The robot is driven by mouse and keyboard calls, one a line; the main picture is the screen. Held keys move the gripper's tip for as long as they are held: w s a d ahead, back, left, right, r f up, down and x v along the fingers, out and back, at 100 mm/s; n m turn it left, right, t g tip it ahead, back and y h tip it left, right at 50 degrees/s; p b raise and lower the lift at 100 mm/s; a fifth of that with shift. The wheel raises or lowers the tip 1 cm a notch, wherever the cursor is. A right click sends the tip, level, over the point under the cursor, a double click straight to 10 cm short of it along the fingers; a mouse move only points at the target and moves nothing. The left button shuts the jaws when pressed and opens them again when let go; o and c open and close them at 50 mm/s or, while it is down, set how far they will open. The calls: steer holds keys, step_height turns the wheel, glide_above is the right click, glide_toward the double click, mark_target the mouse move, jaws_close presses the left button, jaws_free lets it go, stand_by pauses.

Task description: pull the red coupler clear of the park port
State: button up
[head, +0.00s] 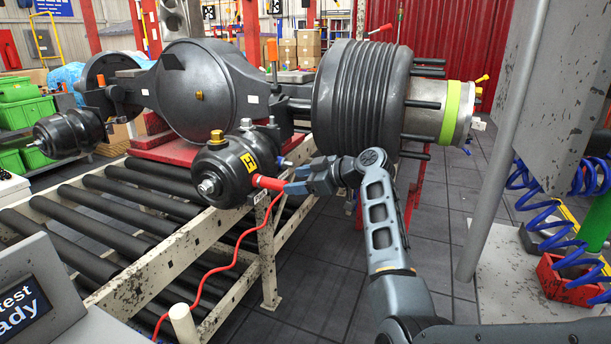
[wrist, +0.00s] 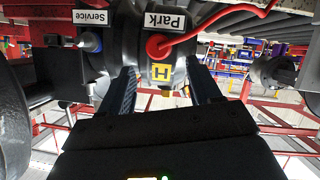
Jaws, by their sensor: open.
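The red coupler (head: 268,182) sits in the park port on the near side of the black brake chamber (head: 222,172). In the wrist view the coupler (wrist: 157,46) shows end-on under a "Park" label (wrist: 165,21), with a red hose (wrist: 225,20) curving off to the right. My gripper (head: 298,186) is at the coupler's outer end in the head view. In the wrist view my gripper (wrist: 161,70) is open, one finger to each side below the coupler, with nothing between them. Whether the fingertips overlap the coupler's end, I cannot tell.
A "Service" label (wrist: 91,17) and a blue fitting (wrist: 90,42) are left of the coupler in the wrist view. A yellow H tag (wrist: 161,73) is on the chamber. The axle's large drum (head: 360,98) and the roller conveyor (head: 130,215) are close by.

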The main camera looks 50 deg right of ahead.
mark_target(284, 182)
steer(key=x, duration=0.7)
steer(key=shift+w, duration=0.15)
steer(key=shift+a, duration=0.1)
steer(key=c, duration=1.1)
steer(key=shift+s+d+p, duration=0.25)
steer(key=shift+s+d, duration=0.1)
steer(key=shift+s, duration=0.6)
steer(key=shift+s+d+p, duration=0.25)
steer(key=shift+s+d, duration=0.1)
steer(key=shift+s, duration=0.55)
steer(key=shift+s+d+p, duration=0.25)
steer(key=shift+s+d, duration=0.1)
steer(key=shift+s, duration=0.6)
steer(key=shift+c, duration=0.2)
steer(key=shift+r, duration=0.1)
step_height(284, 182, up, 8)
steer(key=p, duration=0.4)
